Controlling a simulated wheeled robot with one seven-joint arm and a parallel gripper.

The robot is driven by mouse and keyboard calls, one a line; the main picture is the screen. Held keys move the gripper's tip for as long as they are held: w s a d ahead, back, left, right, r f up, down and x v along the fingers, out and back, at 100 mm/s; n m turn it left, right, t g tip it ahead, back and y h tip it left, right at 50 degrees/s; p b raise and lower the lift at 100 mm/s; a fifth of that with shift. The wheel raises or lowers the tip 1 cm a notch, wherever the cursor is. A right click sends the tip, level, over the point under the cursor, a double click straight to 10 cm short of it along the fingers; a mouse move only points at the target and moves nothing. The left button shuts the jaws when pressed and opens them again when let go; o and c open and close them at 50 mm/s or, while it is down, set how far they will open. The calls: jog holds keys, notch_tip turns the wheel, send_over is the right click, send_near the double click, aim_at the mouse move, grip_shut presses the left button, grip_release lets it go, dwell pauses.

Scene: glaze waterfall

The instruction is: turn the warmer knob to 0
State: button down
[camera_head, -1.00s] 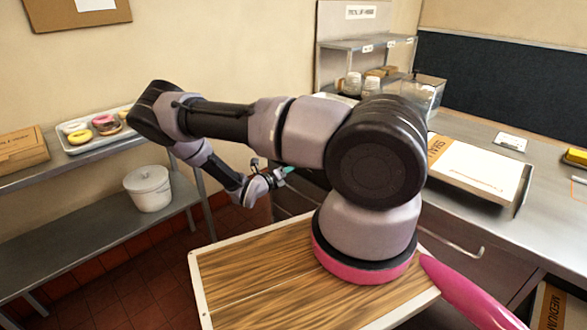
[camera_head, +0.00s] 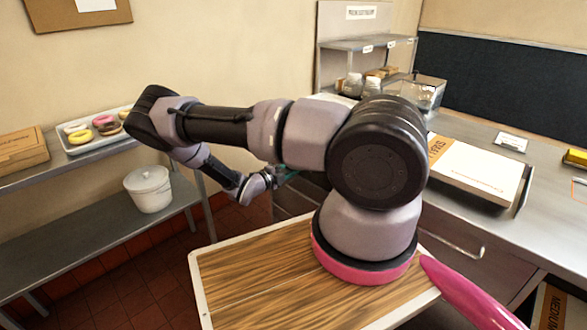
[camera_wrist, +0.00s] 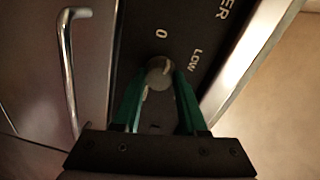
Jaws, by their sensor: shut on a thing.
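The warmer knob (camera_wrist: 158,77) is a small round grey knob on a dark panel (camera_wrist: 138,42) in the wrist view. The panel carries the white marks "0" (camera_wrist: 161,33) and "LOW" (camera_wrist: 196,59), and part of a word ending in "ER". My gripper (camera_wrist: 159,86) has green fingers, one on each side of the knob, and is shut on it. The knob's pointer setting cannot be made out. In the head view my gripper (camera_head: 284,174) reaches the counter's front, partly behind my arm, and the knob is hidden there.
A metal bar handle (camera_wrist: 67,70) stands left of the panel in the wrist view. In the head view, a donut tray (camera_head: 92,140) and white lidded bucket (camera_head: 149,188) stand on the left shelves. A steel counter (camera_head: 480,150) holds boxes at right.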

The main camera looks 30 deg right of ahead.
jog(key=n, duration=0.5)
jog(key=shift+f+n+g, duration=0.1)
jog(key=shift+n+g, duration=0.2)
dwell(0.4)
jog(key=shift+c, duration=2.3)
grip_release()
jog(key=shift+a, duration=0.1)
jog(key=f+v, duration=0.1)
jog(key=v, duration=0.9)
jog(key=shift+a+r, duration=0.3)
jog(key=shift+a, duration=0.05)
jog(key=shift+s, duration=0.1)
